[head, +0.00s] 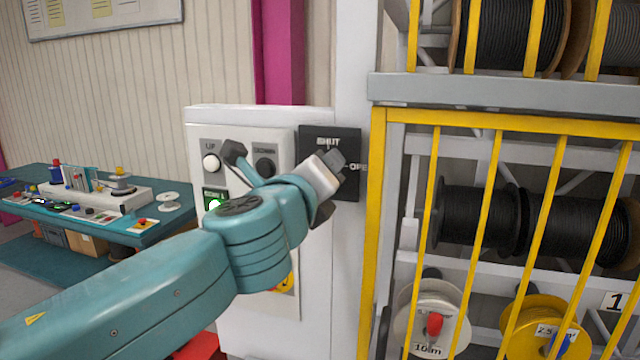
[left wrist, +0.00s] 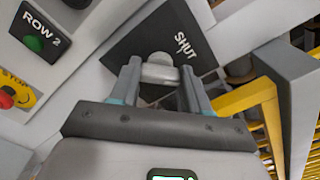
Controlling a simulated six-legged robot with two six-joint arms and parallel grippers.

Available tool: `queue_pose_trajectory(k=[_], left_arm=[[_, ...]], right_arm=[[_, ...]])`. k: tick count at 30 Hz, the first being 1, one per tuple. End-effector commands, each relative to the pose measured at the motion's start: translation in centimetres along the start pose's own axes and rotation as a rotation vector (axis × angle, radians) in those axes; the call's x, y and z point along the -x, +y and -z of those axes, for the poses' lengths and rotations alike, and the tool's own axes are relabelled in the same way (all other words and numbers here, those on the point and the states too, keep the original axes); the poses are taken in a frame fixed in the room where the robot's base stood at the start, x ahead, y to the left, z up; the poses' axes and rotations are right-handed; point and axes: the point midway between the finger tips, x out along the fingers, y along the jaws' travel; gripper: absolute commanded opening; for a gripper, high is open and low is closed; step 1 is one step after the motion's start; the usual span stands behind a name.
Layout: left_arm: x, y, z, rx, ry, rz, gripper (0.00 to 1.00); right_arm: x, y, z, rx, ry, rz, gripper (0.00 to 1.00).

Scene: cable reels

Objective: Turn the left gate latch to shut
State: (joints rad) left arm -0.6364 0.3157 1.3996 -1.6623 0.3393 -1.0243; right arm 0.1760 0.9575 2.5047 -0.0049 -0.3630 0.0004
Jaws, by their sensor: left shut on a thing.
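The left gate latch's dark plate (head: 349,186) is on the white post beside the yellow gate, marked SHUT at its top and OPEN at its right. My left gripper (head: 331,166) is in front of this plate and hides most of the latch in the head view. In the left wrist view, the plate (left wrist: 135,42) shows the SHUT mark at the upper right. A light grey latch handle (left wrist: 160,70) sits between the two fingers of my left gripper (left wrist: 162,84), which are shut on it. Which mark the handle points to cannot be told. My right gripper is not in view.
A white control panel (head: 231,125) with buttons stands just left of the latch. The yellow barred gate (head: 375,230) and cable-reel rack (head: 500,90) are close on the right. A teal workbench (head: 130,238) with small items is at the far left.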

Motion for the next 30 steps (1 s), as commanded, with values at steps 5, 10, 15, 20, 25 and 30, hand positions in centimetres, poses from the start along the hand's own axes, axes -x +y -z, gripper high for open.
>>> queue_pose_trajectory(k=[5,10,15,20,25,30], left_arm=[[0.0,0.2,0.3,0.166,0.001,0.001,0.16],[0.0,0.2,0.3,0.327,0.001,0.000,0.16],[0.0,0.2,0.3,0.481,0.000,0.000,0.16],[0.0,0.1,0.3,0.609,0.001,0.000,0.16],[0.0,0.1,0.2,0.714,0.001,0.000,0.16],[0.0,0.1,0.2,0.786,0.001,-0.001,0.16]], right_arm=[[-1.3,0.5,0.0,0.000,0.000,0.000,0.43],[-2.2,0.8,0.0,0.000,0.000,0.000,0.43],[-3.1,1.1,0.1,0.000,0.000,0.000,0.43],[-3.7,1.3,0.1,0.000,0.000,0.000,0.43],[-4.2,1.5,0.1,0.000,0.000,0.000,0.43],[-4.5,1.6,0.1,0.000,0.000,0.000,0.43]])
